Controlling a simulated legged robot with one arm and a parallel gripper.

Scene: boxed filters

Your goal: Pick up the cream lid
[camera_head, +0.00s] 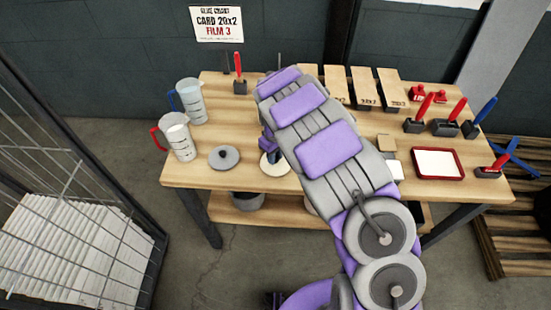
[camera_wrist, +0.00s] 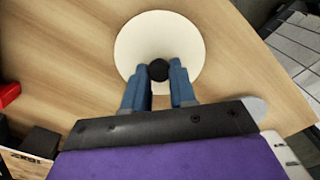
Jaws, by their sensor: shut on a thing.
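The cream lid (camera_wrist: 150,35) is a pale round disc with a dark knob (camera_wrist: 159,69) at its middle. In the wrist view it is at the top centre, over the wooden table. My gripper (camera_wrist: 160,77) has its two blue fingers on either side of the knob and is shut on it. In the head view the cream lid (camera_head: 273,165) shows only in part beside my arm, near the table's front edge. I cannot tell whether the lid touches the table.
A grey lid (camera_head: 224,158) lies just left of the cream lid on the wooden table (camera_head: 190,177). Measuring jugs (camera_head: 178,138) stand farther left. A red-rimmed tray (camera_head: 437,163) and several coloured-handled tools in dark holders (camera_head: 446,127) are on the right. A wire cage (camera_head: 75,190) stands at far left.

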